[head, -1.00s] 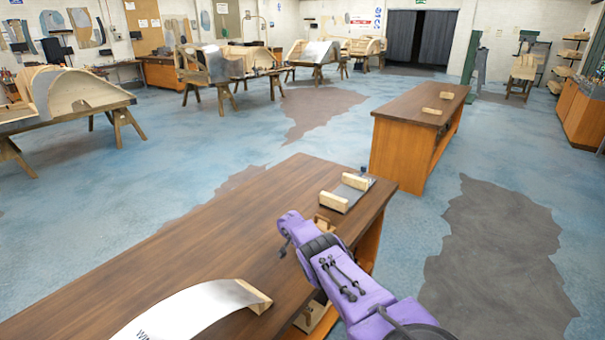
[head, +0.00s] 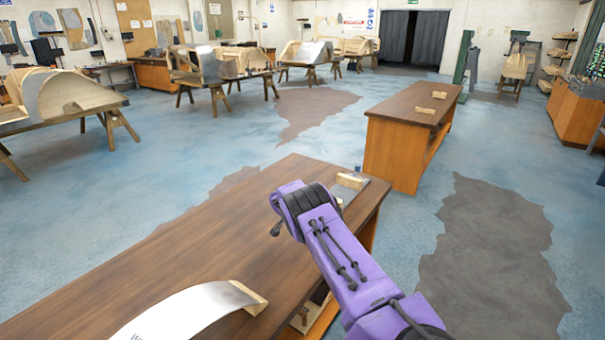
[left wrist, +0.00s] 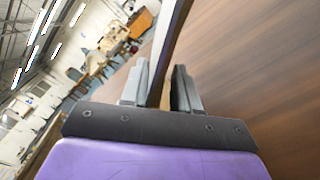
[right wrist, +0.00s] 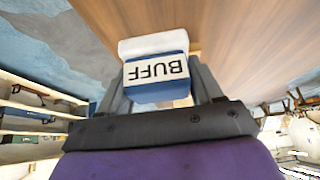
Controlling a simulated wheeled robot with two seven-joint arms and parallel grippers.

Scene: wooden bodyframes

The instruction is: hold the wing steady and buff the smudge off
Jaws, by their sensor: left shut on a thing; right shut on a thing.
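The wing (head: 185,315) is a curved pale metal sheet on the near bench, cut off by the lower edge of the head view, with a wooden support (head: 248,296) at its right end. My left gripper (left wrist: 160,88) is shut on the wing's thin edge (left wrist: 168,45) in the left wrist view; it is outside the head view. My right gripper (right wrist: 163,85) is shut on a blue buffing block (right wrist: 155,90) with a white pad and a "BUFF" label, held over brown wood. My purple right arm hides that gripper in the head view. No smudge is visible.

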